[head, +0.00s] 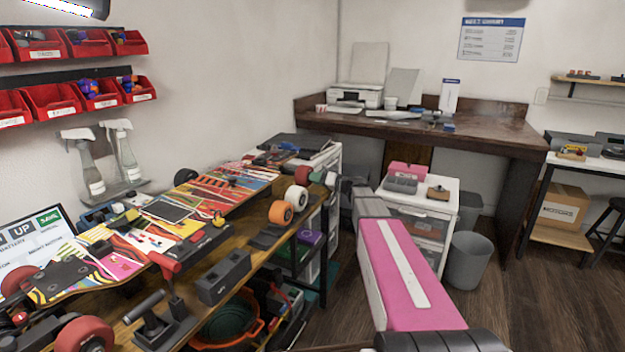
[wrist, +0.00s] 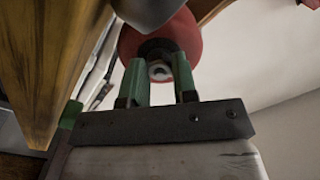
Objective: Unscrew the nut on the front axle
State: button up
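In the wrist view a red wheel (wrist: 190,38) is directly ahead of my gripper (wrist: 158,72). The light metal nut (wrist: 160,72) shows at the dark hub of this wheel, between my two green fingers. The fingers are apart, one on each side of the nut, with a visible gap. I cannot tell whether their tips touch the hub. In the head view my gripper (head: 343,184) is small, beyond my pink arm, beside a red wheel (head: 329,179) at the far end of the workbench. The nut cannot be made out there.
The wooden workbench (head: 232,293) carries colourful skateboard decks (head: 215,190), an orange wheel (head: 281,212), a white wheel (head: 296,198) and tools. A white drawer cabinet (head: 424,212) and a grey bin (head: 470,258) stand right of my arm. A wooden edge (wrist: 55,60) is close on the left in the wrist view.

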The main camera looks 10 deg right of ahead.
jog(key=shift+c, duration=0.5)
jog(key=n, duration=0.3)
jog(key=shift+n, duration=1.4)
jog(key=n, duration=0.3)
jog(key=shift+n, duration=1.4)
